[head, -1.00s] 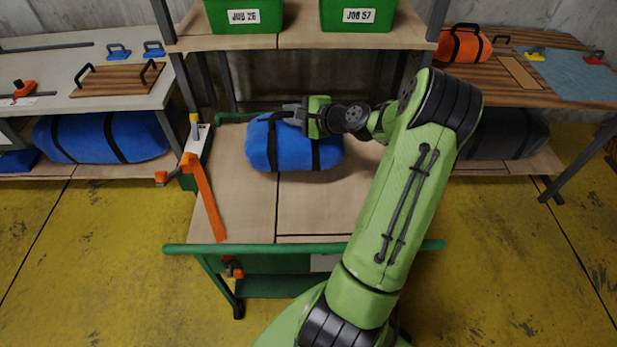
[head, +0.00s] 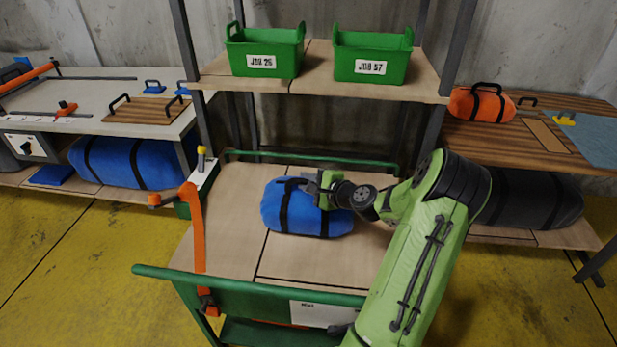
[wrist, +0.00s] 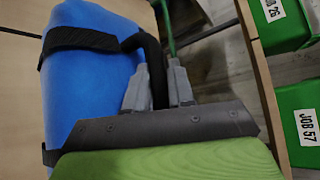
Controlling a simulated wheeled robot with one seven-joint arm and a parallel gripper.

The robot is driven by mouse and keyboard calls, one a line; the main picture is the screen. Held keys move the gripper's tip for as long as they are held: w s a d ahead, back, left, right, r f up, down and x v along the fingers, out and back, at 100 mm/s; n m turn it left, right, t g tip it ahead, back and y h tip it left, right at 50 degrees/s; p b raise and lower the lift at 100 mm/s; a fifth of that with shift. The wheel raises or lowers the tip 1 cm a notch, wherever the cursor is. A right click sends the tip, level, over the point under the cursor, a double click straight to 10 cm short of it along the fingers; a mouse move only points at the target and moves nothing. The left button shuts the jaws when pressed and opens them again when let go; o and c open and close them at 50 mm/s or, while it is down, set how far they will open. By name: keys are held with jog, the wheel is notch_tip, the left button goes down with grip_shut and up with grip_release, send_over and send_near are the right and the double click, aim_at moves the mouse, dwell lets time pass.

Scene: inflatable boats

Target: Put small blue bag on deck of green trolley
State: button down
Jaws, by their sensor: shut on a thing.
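The small blue bag (head: 304,208) with black straps is over the wooden deck of the green trolley (head: 312,264) in the head view. It appears to rest on the deck, toward the middle. My gripper (head: 314,187) is at the top of the bag, shut on its black handle. In the wrist view the blue bag (wrist: 95,70) fills the left side, and the two grey fingers of my gripper (wrist: 158,85) close around the black handle (wrist: 150,55). The bag's underside is hidden.
An orange clamp bar (head: 194,230) stands at the trolley's left side. Behind is a shelf (head: 315,85) with green bins JOB 26 (head: 265,50) and JOB 57 (head: 372,55). A larger blue bag (head: 125,162) lies left, an orange bag (head: 482,103) right. The deck's front is clear.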

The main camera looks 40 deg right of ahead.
jog(key=shift+f, duration=0.45)
jog(key=shift+f, duration=0.2)
jog(key=c, duration=1)
grip_release()
jog(key=shift+f, duration=0.1)
jog(key=shift+o, duration=0.2)
